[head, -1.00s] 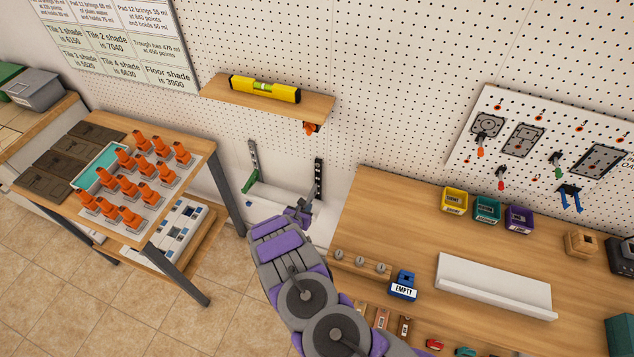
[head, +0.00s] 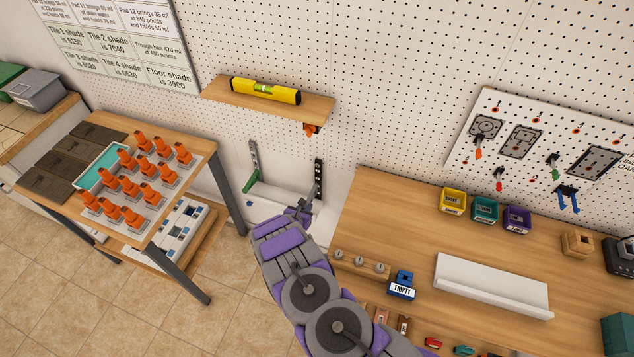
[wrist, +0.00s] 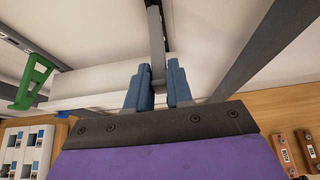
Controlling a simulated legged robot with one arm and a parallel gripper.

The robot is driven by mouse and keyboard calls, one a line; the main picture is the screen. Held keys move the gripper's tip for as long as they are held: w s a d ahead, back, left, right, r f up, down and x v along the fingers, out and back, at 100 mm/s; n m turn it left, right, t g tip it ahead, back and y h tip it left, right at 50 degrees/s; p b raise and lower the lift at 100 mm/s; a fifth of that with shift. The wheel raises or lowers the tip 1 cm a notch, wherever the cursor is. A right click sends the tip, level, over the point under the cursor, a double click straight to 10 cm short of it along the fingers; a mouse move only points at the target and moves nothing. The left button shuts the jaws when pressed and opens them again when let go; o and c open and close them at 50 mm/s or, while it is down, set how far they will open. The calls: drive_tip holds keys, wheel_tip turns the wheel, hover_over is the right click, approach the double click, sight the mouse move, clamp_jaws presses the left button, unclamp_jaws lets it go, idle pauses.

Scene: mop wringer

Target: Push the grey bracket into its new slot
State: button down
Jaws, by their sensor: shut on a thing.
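The grey bracket (wrist: 156,45) is a slim bar in the wrist view, running from between my gripper's blue fingertips up toward a dark rail. In the head view it shows as a small dark grey piece (head: 312,194) at the right wall rail (head: 319,168). My gripper (wrist: 157,88) is shut on it; in the head view my gripper (head: 301,211) is low against the wall, partly behind my arm. I cannot tell whether the bracket's end sits in a slot. A green bracket (wrist: 33,82) is on the left rail (head: 253,155).
A pale shelf board (wrist: 90,82) lies behind the fingers in the wrist view. A wooden shelf (head: 225,100) with a yellow level (head: 265,90) is above. A workbench (head: 400,225) is to the right. A table (head: 160,225) with orange pieces stands left.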

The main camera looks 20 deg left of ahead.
sight(311, 198)
drive_tip(key=shift+w+d, duration=0.1)
drive_tip(key=shift+w, duration=1)
idle(0.6)
drive_tip(key=c, duration=0.9)
unclamp_jaws()
